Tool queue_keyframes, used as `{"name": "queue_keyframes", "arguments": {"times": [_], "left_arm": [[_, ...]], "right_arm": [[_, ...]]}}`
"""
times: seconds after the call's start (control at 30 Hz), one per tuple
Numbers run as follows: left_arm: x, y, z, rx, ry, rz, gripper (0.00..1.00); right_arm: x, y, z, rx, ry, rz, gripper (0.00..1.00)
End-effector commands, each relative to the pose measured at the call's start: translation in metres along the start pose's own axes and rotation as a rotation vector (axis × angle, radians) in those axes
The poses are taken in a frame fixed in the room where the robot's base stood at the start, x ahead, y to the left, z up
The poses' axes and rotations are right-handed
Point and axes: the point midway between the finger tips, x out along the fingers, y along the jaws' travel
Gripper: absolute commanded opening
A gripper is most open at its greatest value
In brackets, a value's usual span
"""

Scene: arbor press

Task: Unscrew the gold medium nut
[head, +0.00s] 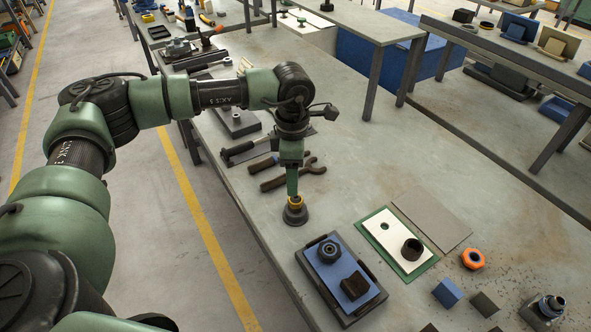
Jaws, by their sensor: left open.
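A small gold nut (295,203) shows at the top of a dark round base (295,216) that stands upright on the workbench. My left gripper (294,196) points straight down over it, with its fingertips at the gold nut. The gripper is open, and its fingers partly hide the nut and whatever it sits on. I cannot tell whether the fingertips touch the nut. My right gripper is not in view.
A blue-topped tray (344,258) with a black knob and a dark block stands just in front. Right of it are a green-edged white plate (394,228), an orange nut (473,259) and a blue block (447,292).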

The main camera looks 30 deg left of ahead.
Motion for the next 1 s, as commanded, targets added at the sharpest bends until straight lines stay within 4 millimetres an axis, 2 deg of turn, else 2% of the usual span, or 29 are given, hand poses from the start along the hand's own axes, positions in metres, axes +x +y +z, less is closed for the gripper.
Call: {"name": "queue_keyframes", "arguments": {"times": [0.17,0.53,0.7,0.93,0.97,1.0], "left_arm": [[0.015,0.0,-0.002,-0.001,0.009,-0.002,0.58],[0.067,0.0,-0.001,0.0,0.005,-0.001,0.58],[0.076,0.0,-0.001,-0.001,0.003,0.0,0.58],[0.077,0.0,-0.001,0.0,0.003,0.0,0.58],[0.077,0.0,-0.001,0.0,0.002,0.0,0.53],[0.077,0.0,-0.001,0.0,0.002,0.0,0.41]], "right_arm": [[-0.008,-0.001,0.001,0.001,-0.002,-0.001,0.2],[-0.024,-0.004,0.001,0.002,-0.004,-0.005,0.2],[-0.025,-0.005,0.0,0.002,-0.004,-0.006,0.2],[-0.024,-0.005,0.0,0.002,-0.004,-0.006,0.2],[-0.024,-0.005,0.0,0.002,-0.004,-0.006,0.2],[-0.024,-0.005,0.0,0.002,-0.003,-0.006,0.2]]}}
